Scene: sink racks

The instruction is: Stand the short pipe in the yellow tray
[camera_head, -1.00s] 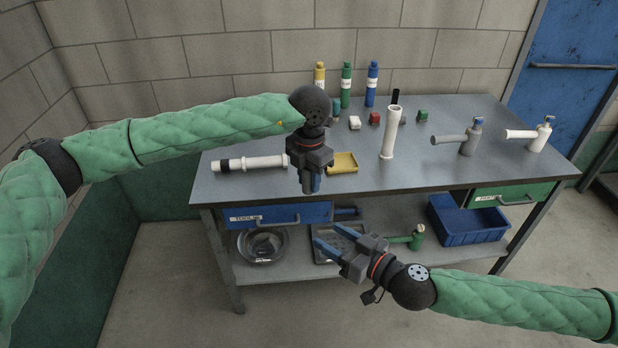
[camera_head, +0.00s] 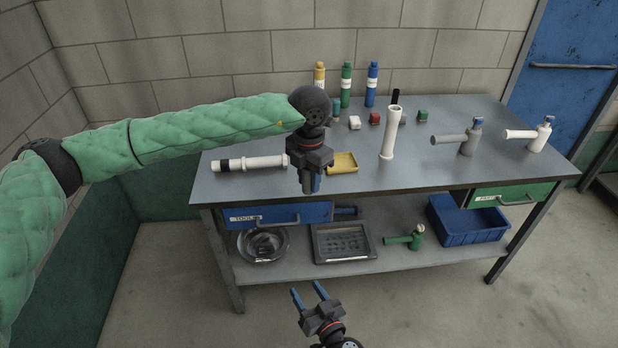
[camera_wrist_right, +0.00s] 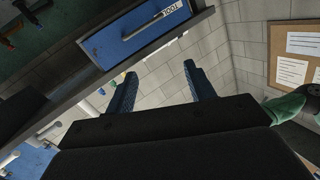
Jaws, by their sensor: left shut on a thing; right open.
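The yellow tray (camera_head: 349,160) lies near the table's front edge, its left side partly behind my left gripper (camera_head: 311,187). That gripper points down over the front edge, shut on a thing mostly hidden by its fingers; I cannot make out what. A white pipe with a black band (camera_head: 250,163) lies to its left. A taller white pipe (camera_head: 388,135) stands upright right of the tray. I cannot tell which piece is the short pipe. My right gripper (camera_head: 309,294) is open and empty, low in front of the table; its spread fingers show in the right wrist view (camera_wrist_right: 160,90).
A blue drawer (camera_head: 270,217) and a green drawer (camera_head: 510,195) sit under the tabletop. Several bottles (camera_head: 346,85) and small blocks (camera_head: 375,118) stand at the back. Grey and white tap-like fittings are at right. The lower shelf holds a bowl, a black tray and a blue bin (camera_head: 468,222).

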